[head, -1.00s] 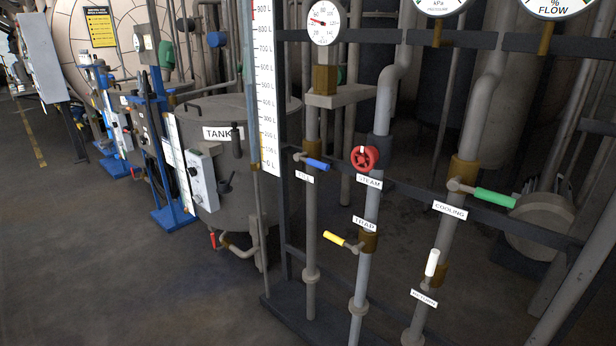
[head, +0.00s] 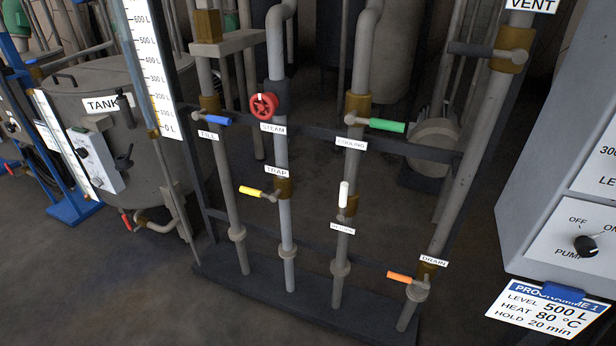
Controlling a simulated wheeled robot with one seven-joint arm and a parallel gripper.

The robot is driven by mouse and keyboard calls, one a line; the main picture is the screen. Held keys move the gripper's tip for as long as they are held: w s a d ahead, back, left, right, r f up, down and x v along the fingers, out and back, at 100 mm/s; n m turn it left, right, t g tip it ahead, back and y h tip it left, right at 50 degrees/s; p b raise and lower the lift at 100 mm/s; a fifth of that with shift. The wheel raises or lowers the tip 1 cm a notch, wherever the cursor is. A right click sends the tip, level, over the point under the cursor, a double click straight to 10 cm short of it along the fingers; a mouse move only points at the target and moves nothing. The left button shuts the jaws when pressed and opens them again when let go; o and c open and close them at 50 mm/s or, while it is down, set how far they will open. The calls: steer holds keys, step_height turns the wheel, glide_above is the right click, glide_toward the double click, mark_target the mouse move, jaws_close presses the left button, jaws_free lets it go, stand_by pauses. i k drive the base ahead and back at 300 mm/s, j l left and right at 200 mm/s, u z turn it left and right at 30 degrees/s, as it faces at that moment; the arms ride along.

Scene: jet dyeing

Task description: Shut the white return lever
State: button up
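The white return lever (head: 344,195) is on the lower part of the cooling pipe in the head view, right of centre. Its handle points upward, roughly in line with the pipe, above a brass valve body (head: 347,208). A RETURN label (head: 342,228) sits just below it. My gripper is not in view, and nothing touches the lever.
Nearby are the green cooling lever (head: 387,125), red steam wheel (head: 264,106), blue fill lever (head: 217,119), yellow trap lever (head: 252,191) and orange drain lever (head: 400,276). A grey control box (head: 565,150) stands at right. The floor in front of the dark base plate (head: 300,306) looks clear.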

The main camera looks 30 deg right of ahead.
mark_target(341, 217)
steer(key=i+l+u, duration=0.1)
steer(key=i+u, duration=0.15)
steer(key=i, duration=0.15)
steer(key=i+l+u, duration=0.25)
steer(key=i, duration=0.2)
steer(key=j, duration=0.1)
